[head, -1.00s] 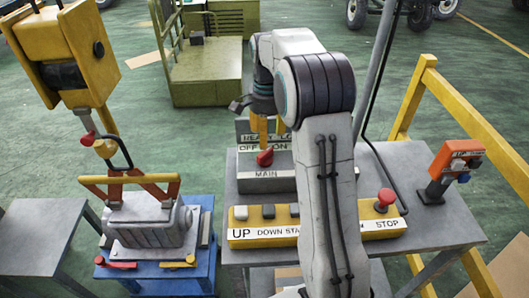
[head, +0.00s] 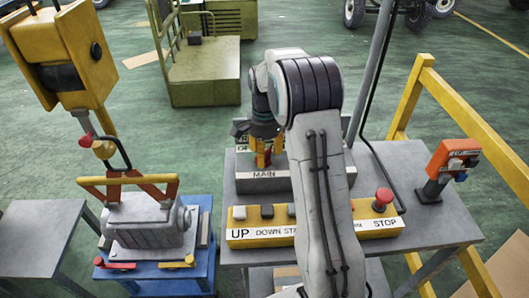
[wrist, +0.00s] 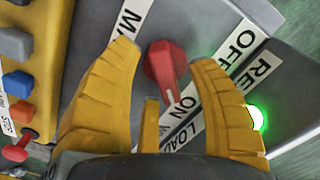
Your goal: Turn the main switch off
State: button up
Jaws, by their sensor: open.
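The main switch is a red rotary knob (wrist: 165,66) on a grey box (head: 262,184) with a MAIN label (head: 263,174). In the wrist view the knob's white-marked end points towards the word ON on the OFF/ON strip (wrist: 220,72). My gripper (wrist: 168,66) is open, its yellow fingers on either side of the knob with gaps between. In the head view my gripper (head: 264,156) is over the box and hides most of the knob and the OFF/ON strip.
A green lamp (wrist: 257,117) glows beside the strip. In front of the box is a yellow button panel (head: 262,235) with a red stop button (head: 383,197). An orange pendant (head: 452,158) stands at the right. A hoist (head: 58,50) hangs at left.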

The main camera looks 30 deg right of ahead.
grip_shut()
dwell(0.5)
jog(key=shift+n, duration=0.4)
jog(key=n, duration=0.4)
jog(key=shift+d, duration=0.1)
jog(key=n, duration=0.4)
jog(key=shift+w+n, duration=0.1)
jog(key=shift+n, duration=0.2)
jog(key=n, duration=0.4)
jog(key=shift+w, duration=0.15)
jog(key=shift+n, duration=2.2)
